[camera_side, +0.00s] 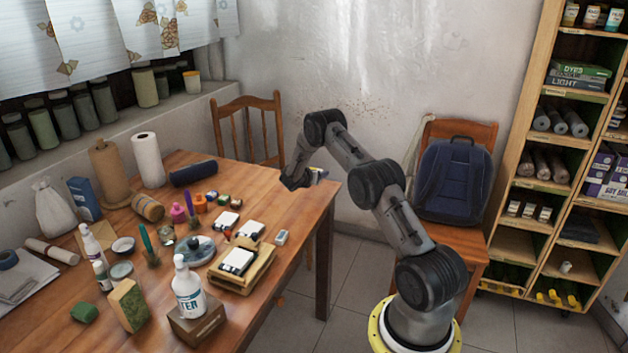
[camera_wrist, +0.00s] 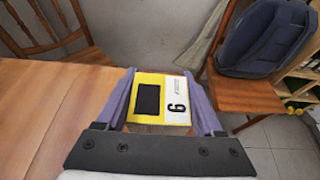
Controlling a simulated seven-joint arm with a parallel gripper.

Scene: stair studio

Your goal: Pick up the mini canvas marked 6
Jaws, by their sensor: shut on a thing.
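The mini canvas marked 6 (camera_wrist: 176,93) is between the fingers of my gripper (camera_wrist: 161,100) in the wrist view. It has yellow and white areas, a dark rectangle and a black 6 that reads sideways. Both fingers stand along its two sides, shut on it. In the side view my gripper (camera_side: 296,181) is at the far right corner of the table. A small yellow and white bit of the canvas (camera_side: 321,173) shows just beyond it; the rest is hidden. I cannot tell how high it is above the table.
Other white canvases (camera_side: 228,221) lie on the wooden table (camera_side: 300,215), one on a wooden tray (camera_side: 262,268). A white bottle (camera_side: 188,290), paper rolls and paints crowd the left. A chair (camera_side: 262,125) stands behind; another holds a blue backpack (camera_side: 450,180).

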